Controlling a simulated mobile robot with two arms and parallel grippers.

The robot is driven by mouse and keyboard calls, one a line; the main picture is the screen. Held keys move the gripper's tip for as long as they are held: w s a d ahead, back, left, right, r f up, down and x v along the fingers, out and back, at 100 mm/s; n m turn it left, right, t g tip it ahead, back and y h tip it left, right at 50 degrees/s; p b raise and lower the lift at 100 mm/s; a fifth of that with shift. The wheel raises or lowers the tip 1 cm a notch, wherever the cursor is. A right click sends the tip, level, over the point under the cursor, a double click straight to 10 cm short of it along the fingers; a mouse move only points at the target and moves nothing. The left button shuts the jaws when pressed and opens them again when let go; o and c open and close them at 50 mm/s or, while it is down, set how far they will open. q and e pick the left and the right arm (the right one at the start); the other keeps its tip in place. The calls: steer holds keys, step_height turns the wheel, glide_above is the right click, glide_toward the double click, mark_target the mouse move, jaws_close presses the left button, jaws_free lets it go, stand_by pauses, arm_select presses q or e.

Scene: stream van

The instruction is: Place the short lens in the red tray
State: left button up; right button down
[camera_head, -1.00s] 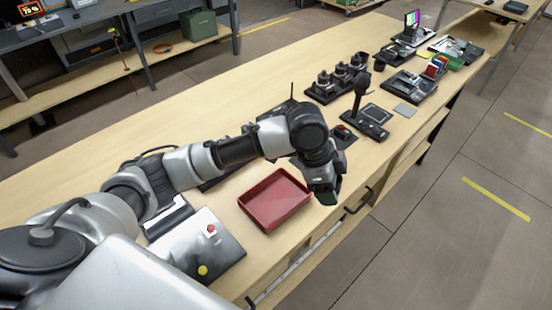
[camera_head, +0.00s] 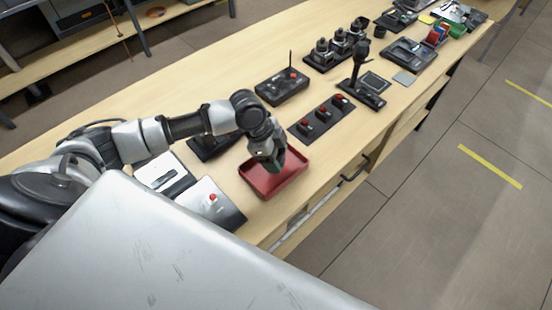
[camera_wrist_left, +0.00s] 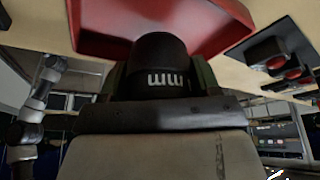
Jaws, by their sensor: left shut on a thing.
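The red tray (camera_head: 291,178) lies on the wooden bench in front of my body, and part of it shows at the top of the left wrist view (camera_wrist_left: 222,22). My left gripper (camera_head: 274,164) is over the tray, pointing down. It is shut on a dark cylindrical lens (camera_wrist_left: 160,58) with white marks on its side, seen between the fingers in the left wrist view. In the head view the gripper hides most of the lens. I cannot tell whether the lens touches the tray floor. My right gripper is not in view.
A black strip with red buttons (camera_head: 313,128) lies beyond the tray, with a black control box (camera_head: 281,94) behind it. A rack of dark cylinders (camera_head: 322,58) and a joystick stand (camera_head: 361,77) are farther back. A silver panel with a red button (camera_head: 225,208) lies left of the tray.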

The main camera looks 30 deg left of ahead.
arm_select(q)
step_height(320, 180, down, 2)
steer(key=shift+f+p, duration=0.2)
steer(key=shift+p, duration=0.1)
steer(key=shift+f, duration=0.25)
steer(key=shift+f, duration=0.15)
steer(key=o, duration=0.8)
steer(key=b+v, duration=0.2)
steer(key=v, duration=1)
